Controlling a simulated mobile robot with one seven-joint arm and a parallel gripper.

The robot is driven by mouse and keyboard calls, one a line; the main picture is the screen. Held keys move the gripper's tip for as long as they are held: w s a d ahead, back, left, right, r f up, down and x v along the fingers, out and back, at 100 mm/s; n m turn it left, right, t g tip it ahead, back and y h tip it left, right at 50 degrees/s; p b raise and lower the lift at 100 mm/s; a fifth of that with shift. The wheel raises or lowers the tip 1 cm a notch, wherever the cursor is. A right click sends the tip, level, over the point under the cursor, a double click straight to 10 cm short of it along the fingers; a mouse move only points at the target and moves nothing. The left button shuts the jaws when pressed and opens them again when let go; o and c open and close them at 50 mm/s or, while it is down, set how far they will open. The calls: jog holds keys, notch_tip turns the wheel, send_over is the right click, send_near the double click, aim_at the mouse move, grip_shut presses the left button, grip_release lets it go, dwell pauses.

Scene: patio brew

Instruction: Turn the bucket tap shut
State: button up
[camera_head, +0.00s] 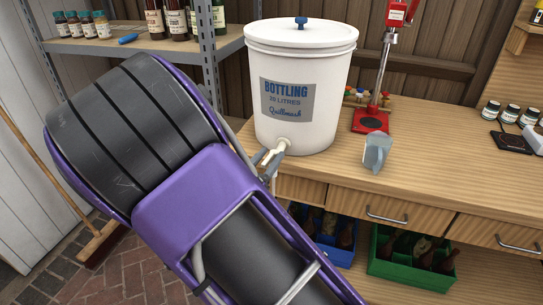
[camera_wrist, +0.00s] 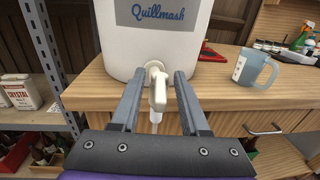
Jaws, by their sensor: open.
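The white bottling bucket (camera_head: 300,85) stands on the wooden bench with its lid on. It also shows in the wrist view (camera_wrist: 155,50). Its cream tap (camera_wrist: 157,90) sticks out from the lower front, and a pale tube hangs below it. In the wrist view my gripper (camera_wrist: 154,78) is open, with one grey finger on each side of the tap. Gaps show between the fingers and the tap. In the head view my arm hides part of the tap (camera_head: 283,145) and gripper. I cannot tell whether the tap is open or shut.
A grey-blue jug (camera_head: 375,153) stands on the bench (camera_head: 440,170) right of the bucket. A red bench capper (camera_head: 370,121) stands behind it. Blue (camera_head: 325,238) and green (camera_head: 408,270) bottle crates sit below. A metal shelf upright (camera_head: 208,55) is close on the left.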

jog(key=shift+w+d, duration=0.3)
jog(key=shift+w, duration=0.3)
grip_shut()
